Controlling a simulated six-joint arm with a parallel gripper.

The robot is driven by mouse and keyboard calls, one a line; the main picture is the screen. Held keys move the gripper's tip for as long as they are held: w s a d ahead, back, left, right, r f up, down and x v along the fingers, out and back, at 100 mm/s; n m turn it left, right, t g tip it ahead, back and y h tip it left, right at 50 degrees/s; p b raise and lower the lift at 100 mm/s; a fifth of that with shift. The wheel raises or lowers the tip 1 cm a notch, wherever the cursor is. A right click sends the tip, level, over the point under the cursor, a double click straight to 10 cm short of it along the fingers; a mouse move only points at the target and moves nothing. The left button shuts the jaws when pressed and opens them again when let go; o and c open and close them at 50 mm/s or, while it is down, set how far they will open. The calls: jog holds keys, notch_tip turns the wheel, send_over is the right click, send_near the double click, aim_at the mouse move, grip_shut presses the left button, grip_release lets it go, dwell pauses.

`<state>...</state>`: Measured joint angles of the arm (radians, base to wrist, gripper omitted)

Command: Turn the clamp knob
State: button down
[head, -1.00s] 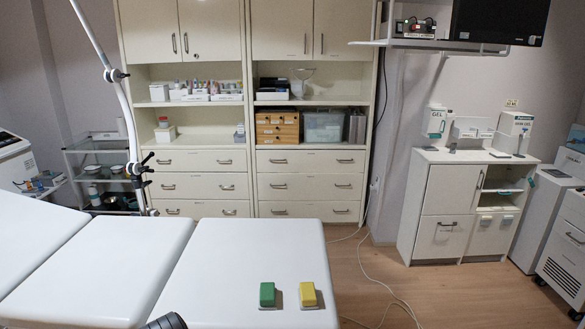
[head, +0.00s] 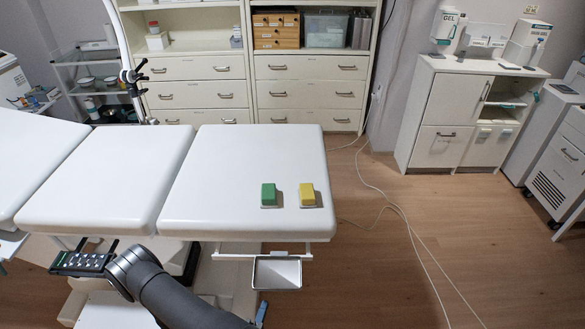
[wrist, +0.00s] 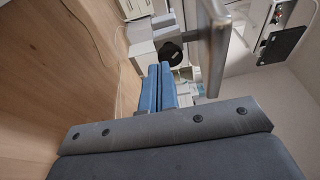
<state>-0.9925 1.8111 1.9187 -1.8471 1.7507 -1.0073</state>
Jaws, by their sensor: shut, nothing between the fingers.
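A tall pale pole (head: 117,32) rises at the couch's far side, with a black clamp and levers (head: 133,76) on it. In the wrist view my gripper (wrist: 159,68) has blue fingers lying side by side, shut and empty. A black round part (wrist: 170,53) shows just beyond the fingertips; I cannot tell whether it is the clamp knob or whether the fingers touch it. In the head view my dark grey arm reaches to the couch's near left edge; the fingers cannot be made out there.
The white couch (head: 240,160) carries a green block (head: 268,194) and a yellow block (head: 307,195). A small metal tray (head: 277,273) hangs at its near side. A metal bar (wrist: 212,45) lies close to the fingers' right. Cables (head: 400,215) cross the open floor on the right.

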jog(key=shift+r, duration=0.1)
jog(key=shift+w+a+r+m+g+h, duration=0.1)
jog(key=shift+w+r+m+g+h, duration=0.25)
jog(key=shift+w+h, duration=0.55)
jog(key=shift+w+d+r+m+g+h, duration=0.15)
jog(key=shift+w+r+m+h, duration=0.45)
jog(key=shift+w, duration=0.6)
jog(key=shift+w+a+r+m+g+h, duration=0.15)
jog(key=shift+w+r+m+g+h, duration=0.15)
jog(key=shift+w+m+h, duration=0.55)
jog(key=shift+w+d+f+n, duration=0.15)
jog(key=shift+d+f+n, duration=0.15)
jog(key=shift+d, duration=0.25)
jog(key=shift+a+f, duration=0.1)
jog(key=shift+f, duration=0.45)
jog(key=shift+f, duration=0.3)
jog(key=shift+f, duration=0.1)
